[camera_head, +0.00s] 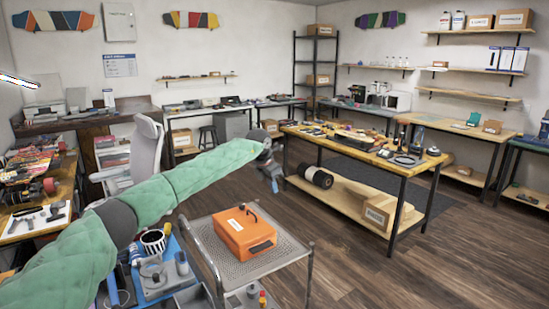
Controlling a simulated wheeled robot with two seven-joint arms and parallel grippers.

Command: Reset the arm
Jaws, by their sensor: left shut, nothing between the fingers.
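My left arm, in a green sleeve, reaches in from the lower left toward the middle of the view. My left gripper (274,184) is at its end, pointing down, in the air between the metal cart and the wooden workbench. It is small in the picture and looks shut, with nothing in it. My right gripper is not in view.
A metal cart (290,257) with an orange case (243,232) stands below the arm. A wooden workbench (408,173) with tools is to the right. A grey office chair (148,145) is behind the arm. Wooden floor (365,272) is clear at the lower right.

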